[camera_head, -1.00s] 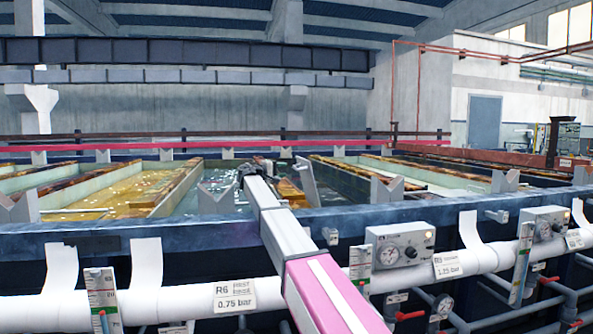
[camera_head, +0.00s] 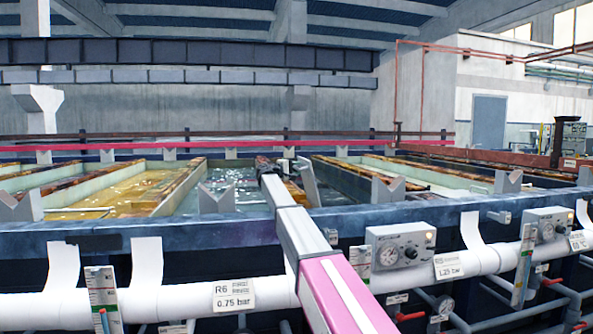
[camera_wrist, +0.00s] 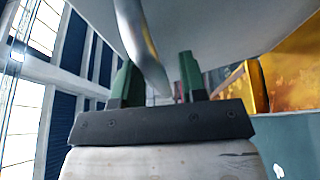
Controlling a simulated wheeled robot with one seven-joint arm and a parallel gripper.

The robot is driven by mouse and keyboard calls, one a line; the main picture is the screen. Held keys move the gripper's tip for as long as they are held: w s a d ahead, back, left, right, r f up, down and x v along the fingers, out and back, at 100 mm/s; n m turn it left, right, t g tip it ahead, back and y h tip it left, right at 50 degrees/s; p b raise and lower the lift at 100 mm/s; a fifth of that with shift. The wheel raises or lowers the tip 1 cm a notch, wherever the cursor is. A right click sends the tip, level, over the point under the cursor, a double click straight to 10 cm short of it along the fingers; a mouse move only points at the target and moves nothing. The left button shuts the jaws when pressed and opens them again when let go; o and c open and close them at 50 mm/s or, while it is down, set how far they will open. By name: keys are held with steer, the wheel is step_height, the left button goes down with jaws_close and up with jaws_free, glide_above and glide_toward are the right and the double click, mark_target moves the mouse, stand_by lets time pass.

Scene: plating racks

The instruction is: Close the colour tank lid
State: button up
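In the wrist view, my gripper (camera_wrist: 160,82) has two green fingers spread apart. A bent grey metal bar (camera_wrist: 141,45), which looks like a handle, runs down in front of and between them; I cannot tell whether it touches either finger. A broad pale grey panel (camera_wrist: 225,25), possibly the lid, fills the top of that view. In the head view, my arm reaches over the tank's front edge, and my gripper (camera_head: 268,166) is small and dark above the greenish tank (camera_head: 235,181). A narrow grey plate (camera_head: 308,183) stands tilted just right of it, perhaps the lid seen edge-on.
A tank of yellow liquid (camera_head: 125,192) lies to the left, and further tanks lie to the right. V-shaped grey supports (camera_head: 388,190) stand on the blue front rim (camera_head: 420,215). White pipes (camera_head: 190,302) and gauges (camera_head: 388,255) run along the front below.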

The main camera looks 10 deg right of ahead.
jaws_close()
steer(key=shift+d, duration=0.15)
